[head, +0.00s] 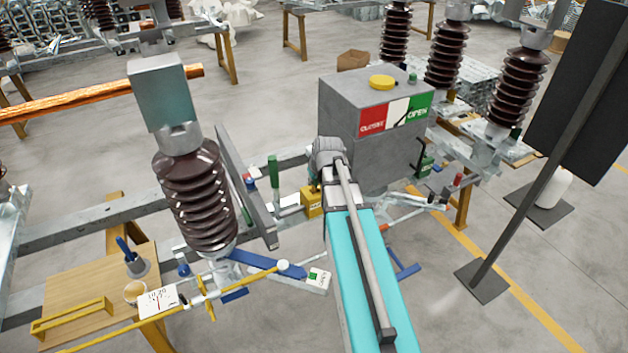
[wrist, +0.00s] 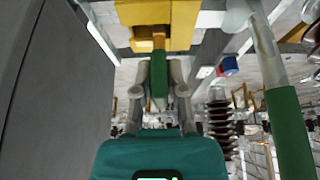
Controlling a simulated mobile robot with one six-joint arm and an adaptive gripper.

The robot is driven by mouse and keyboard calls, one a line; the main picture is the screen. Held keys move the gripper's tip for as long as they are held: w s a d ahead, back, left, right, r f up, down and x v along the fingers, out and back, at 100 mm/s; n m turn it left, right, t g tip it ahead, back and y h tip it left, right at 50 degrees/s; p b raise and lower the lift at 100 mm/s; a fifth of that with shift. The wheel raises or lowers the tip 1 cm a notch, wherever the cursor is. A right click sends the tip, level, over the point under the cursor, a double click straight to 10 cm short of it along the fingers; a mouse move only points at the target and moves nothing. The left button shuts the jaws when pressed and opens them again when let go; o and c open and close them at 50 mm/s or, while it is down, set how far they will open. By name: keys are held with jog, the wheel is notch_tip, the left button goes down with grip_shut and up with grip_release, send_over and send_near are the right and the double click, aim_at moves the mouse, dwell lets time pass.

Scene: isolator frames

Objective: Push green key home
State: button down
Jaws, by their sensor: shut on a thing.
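The green key (wrist: 159,88) is upright in the wrist view, held between the two fingers of my gripper (wrist: 159,84). Its brass shank (wrist: 158,40) points at the yellow lock block (wrist: 153,12) and reaches its edge. How deep the shank sits in the block cannot be told. In the head view the yellow lock block (head: 312,201) is on the steel frame, left of my arm. My gripper there is mostly hidden behind my own wrist, just above the block, and the key is hardly visible.
A grey cabinet (head: 372,150) with a red and green sign stands close behind my wrist. A green-handled post (head: 273,171) rises left of the block; a green sleeve (wrist: 288,130) shows at right in the wrist view. A brown insulator (head: 196,195) stands farther left.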

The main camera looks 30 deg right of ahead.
jog(key=shift+f+b, duration=0.9)
jog(key=shift+f, duration=0.05)
dwell(0.5)
jog(key=c, duration=0.6)
grip_release()
jog(key=shift+r, duration=0.2)
notch_tip(320, 180, up, 6)
jog(key=p, duration=0.6)
jog(key=shift+f, duration=0.2)
jog(key=shift+w+r, duration=0.15)
jog(key=shift+w, duration=0.15)
jog(key=shift+s+r+p, duration=0.15)
jog(key=shift+r+p, duration=0.35)
jog(key=shift+p, duration=0.15)
jog(key=shift+r+p, duration=2.4)
